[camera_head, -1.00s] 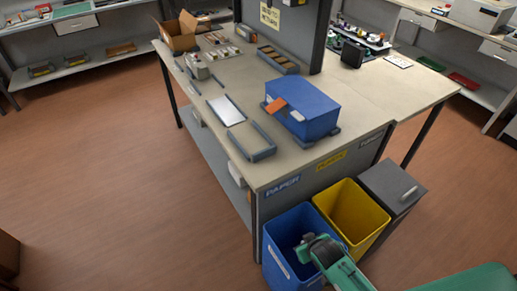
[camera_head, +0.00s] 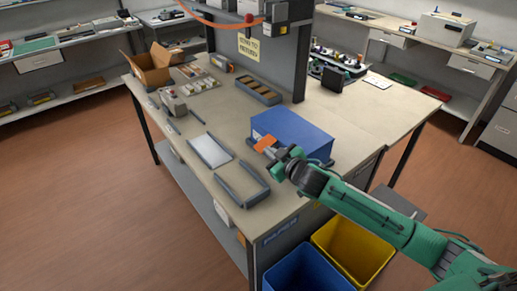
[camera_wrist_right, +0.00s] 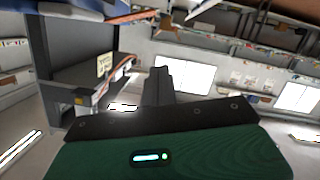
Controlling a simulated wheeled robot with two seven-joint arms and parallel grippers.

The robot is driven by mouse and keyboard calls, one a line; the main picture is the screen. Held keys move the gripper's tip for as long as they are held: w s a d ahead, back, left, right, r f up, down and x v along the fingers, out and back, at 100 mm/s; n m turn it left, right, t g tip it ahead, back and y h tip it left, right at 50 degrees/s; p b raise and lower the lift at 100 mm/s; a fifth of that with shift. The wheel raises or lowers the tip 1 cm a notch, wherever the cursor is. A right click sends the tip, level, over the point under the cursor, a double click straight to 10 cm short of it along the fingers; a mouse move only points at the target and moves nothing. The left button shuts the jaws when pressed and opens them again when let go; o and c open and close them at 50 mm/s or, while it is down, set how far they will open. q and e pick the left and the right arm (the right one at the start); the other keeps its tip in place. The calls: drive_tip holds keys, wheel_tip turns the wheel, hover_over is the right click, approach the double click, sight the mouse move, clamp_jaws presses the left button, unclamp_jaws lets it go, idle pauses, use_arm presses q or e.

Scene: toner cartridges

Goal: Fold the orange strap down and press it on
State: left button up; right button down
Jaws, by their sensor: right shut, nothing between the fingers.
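The blue box (camera_head: 292,127) stands on the workbench, lid on. The orange strap (camera_head: 265,143) shows at its left front side, just beyond my right gripper. My right gripper (camera_head: 275,156) is shut and empty, right in front of the strap; I cannot tell whether it touches it. The gripper partly hides the box's front side. In the right wrist view the shut fingers (camera_wrist_right: 170,84) stick up in the middle, and a blue surface (camera_wrist_right: 60,10) shows at the upper left. My left gripper is not in view.
On the workbench (camera_head: 215,188) lie a white-topped tray (camera_head: 210,150) and an empty grey frame (camera_head: 243,186) left of the gripper. A blue bin (camera_head: 300,272) and a yellow bin (camera_head: 355,252) stand below the bench's front end. A dark post rises behind the box.

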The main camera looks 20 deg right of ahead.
sight(265, 143)
drive_tip(key=w+f+p, duration=0.2)
drive_tip(key=w+f, duration=0.4)
drive_tip(key=w, duration=0.2)
drive_tip(key=shift+w+a, duration=0.2)
drive_tip(key=shift+a, duration=0.25)
drive_tip(key=shift+w+d+f+n+t+h+b, duration=0.1)
drive_tip(key=shift+d+f+n+t+h+b, duration=0.15)
drive_tip(key=shift+f+n+b, duration=0.65)
drive_tip(key=shift+w+d+f+n+t+h+b, duration=0.15)
drive_tip(key=shift+f+n+t+h+b, duration=0.25)
drive_tip(key=shift+n+b, duration=0.85)
drive_tip(key=shift+s+d+f+n+t+h+b, duration=0.1)
drive_tip(key=shift+d+f+n+t+h+b, duration=0.1)
drive_tip(key=shift+f+n+b, duration=0.7)
drive_tip(key=shift+w+r+n+b, duration=0.1)
drive_tip(key=shift+r+n+b, duration=0.1)
drive_tip(key=shift+n+b, duration=0.1)
